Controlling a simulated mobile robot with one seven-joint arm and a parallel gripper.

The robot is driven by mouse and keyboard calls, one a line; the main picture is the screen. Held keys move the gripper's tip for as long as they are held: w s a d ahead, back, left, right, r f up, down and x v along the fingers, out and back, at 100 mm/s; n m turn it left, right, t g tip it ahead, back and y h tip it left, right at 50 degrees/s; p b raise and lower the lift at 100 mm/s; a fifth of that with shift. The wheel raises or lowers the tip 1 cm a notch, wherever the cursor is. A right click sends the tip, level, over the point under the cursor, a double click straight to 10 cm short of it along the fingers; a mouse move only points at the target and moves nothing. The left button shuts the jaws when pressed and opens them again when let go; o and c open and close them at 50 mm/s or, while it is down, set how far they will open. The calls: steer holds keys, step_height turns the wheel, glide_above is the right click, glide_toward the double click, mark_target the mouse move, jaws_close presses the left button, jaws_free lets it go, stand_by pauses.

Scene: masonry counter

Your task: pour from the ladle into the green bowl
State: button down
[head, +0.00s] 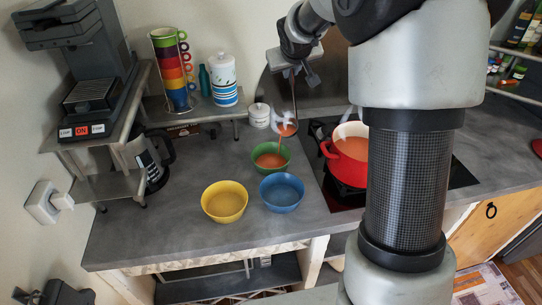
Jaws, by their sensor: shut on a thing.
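My gripper (301,74) is shut on the ladle's dark handle and holds it hanging nearly upright at the back of the counter. The ladle (288,129) has orange-red soup at its bowl, with pale steam around it. The ladle's bowl is above and slightly right of the green bowl (267,148), apart from its rim in this view. The green bowl stands upright on the grey counter and holds orange-red soup. I cannot tell whether soup is falling from the ladle.
A yellow bowl (224,202) and a blue bowl (282,192) stand in front of the green bowl. A red pot (345,158) with soup is on the hob at right. A small white jar (259,115) stands behind. The counter's left front is clear.

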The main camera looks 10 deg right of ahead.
steer(key=s+a+f+n+t+h+b, duration=0.1)
steer(key=s+a+b, duration=0.6)
steer(key=b, duration=1.7)
steer(key=shift+s+a+f+t+h, duration=0.45)
steer(key=shift+a+t+h, duration=0.2)
steer(key=shift+t, duration=0.35)
steer(key=shift+s+a+f+b, duration=0.1)
steer(key=shift+a+f+b, duration=0.1)
steer(key=shift+b, duration=0.9)
steer(key=s+a+b, duration=0.1)
steer(key=b, duration=0.2)
steer(key=shift+f+t, duration=0.3)
steer(key=shift+s+a+f+n+t+h+b, duration=0.4)
steer(key=shift+s+a+b, duration=0.2)
steer(key=shift+b, duration=0.25)
steer(key=shift+s+a+f+t+h, duration=0.35)
steer(key=shift+s+a+f+t, duration=0.15)
steer(key=shift+s+a+f, duration=0.5)
